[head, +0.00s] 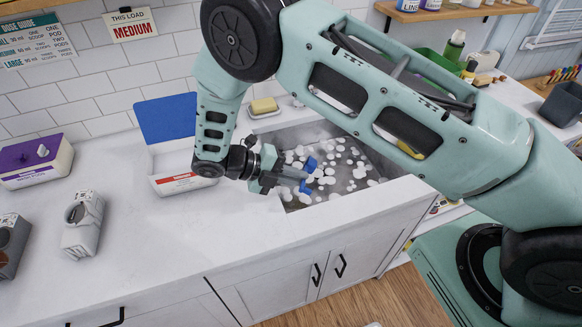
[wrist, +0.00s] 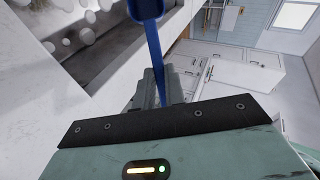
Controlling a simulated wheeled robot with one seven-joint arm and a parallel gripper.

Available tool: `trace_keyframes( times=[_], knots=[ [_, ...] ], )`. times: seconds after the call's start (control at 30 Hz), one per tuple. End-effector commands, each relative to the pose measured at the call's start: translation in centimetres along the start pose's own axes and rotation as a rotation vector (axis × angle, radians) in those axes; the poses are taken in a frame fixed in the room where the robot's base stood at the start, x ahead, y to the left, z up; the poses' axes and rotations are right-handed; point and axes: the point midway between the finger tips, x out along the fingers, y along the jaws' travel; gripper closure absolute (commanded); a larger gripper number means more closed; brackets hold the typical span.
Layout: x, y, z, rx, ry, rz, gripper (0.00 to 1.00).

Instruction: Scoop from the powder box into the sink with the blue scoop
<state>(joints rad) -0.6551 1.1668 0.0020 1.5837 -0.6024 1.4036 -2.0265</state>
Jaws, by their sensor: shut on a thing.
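My gripper (head: 283,179) is over the near left part of the sink (head: 375,155), shut on the blue scoop (head: 309,164). In the wrist view the blue scoop (wrist: 152,45) stretches away from the grey fingers (wrist: 160,88); its bowl is cut off at the top edge, so I cannot tell what is in it. The sink holds many white round blobs, which look like suds. The powder box (head: 180,183) is white with a red label and an open blue lid. It stands on the counter left of the sink, partly behind my arm, and its inside is mostly hidden.
A yellow soap bar (head: 264,106) lies on a dish behind the sink. A purple-topped box (head: 35,160) and two grey devices stand at the left. A green tray (head: 446,66) with bottles is at the back right.

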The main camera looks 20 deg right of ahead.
Motion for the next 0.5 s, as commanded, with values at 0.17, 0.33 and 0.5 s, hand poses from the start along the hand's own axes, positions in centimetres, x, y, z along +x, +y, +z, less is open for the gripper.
trace_keyframes(
  times=[0.17,0.33,0.5],
  knots=[
    [-0.1,-1.0,-0.1,0.062,0.000,0.145,1.00],
    [0.2,-1.4,-0.2,0.144,0.000,0.337,1.00],
    [0.5,-1.9,-0.2,0.226,-0.002,0.528,1.00]
  ],
)
